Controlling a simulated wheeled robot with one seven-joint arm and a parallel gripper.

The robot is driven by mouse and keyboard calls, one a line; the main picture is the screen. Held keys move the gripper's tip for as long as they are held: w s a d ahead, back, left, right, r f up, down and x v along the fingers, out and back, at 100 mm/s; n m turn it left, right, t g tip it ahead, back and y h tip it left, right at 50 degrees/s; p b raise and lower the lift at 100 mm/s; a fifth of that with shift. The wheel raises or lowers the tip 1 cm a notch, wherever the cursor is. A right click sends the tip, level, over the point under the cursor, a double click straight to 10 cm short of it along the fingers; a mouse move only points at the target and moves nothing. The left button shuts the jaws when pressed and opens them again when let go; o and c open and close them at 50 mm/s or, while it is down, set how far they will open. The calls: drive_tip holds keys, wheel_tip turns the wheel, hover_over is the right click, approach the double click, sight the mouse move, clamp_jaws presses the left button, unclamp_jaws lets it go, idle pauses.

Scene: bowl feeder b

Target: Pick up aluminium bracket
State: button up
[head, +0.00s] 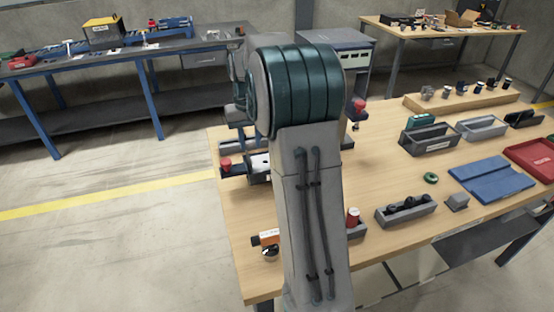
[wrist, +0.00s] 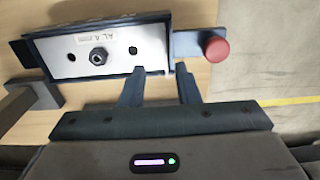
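A flat silver plate (wrist: 118,46) with dark holes, a hex nut and a small printed label sits in a dark fixture at the top left of the wrist view. It looks like the aluminium bracket, but I cannot be sure. My gripper (wrist: 160,67) is open, its two fingers apart with nothing held between them. The left fingertip is at the lower right edge of the fixture in the picture; I cannot tell if it touches. In the head view, my arm hides the gripper and part of the fixture, whose pale plate (head: 258,163) shows at the arm's left.
A red knob (wrist: 217,49) on a dark arm juts right of the fixture. A grey block (wrist: 35,95) lies at left. On the wooden table (head: 385,175) stand a grey bin (head: 428,142), a blue tray (head: 492,176) and a red tray (head: 538,157).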

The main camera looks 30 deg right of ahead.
sight(248, 157)
drive_tip(key=f, duration=0.2)
drive_tip(key=a+f, duration=0.1)
drive_tip(key=f, duration=0.1)
drive_tip(key=shift+f+p, duration=0.1)
drive_tip(key=shift+p, duration=0.25)
drive_tip(key=shift+d+f, duration=0.1)
drive_tip(key=shift+f, duration=0.5)
clamp_jaws()
